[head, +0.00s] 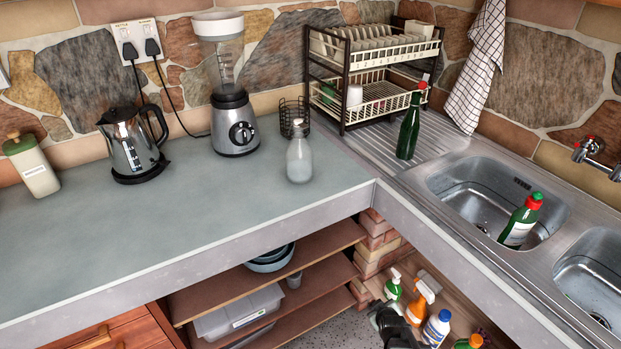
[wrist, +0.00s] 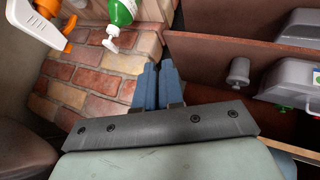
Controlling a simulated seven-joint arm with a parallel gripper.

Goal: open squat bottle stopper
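A short clear bottle (head: 299,162) with a light, frosted-looking body stands upright on the counter near its front right corner. A small brownish stopper (head: 298,126) appears seated in its neck. It seems to be the squat bottle.
Below the counter are shelves (head: 268,325), a brick pillar (head: 375,245) and several cleaning bottles; the wrist view shows a green spray bottle (wrist: 122,12) beside the fingers. A wire holder (head: 294,112), blender (head: 234,125) and dish rack (head: 372,75) stand behind the clear bottle. The counter before it is free.

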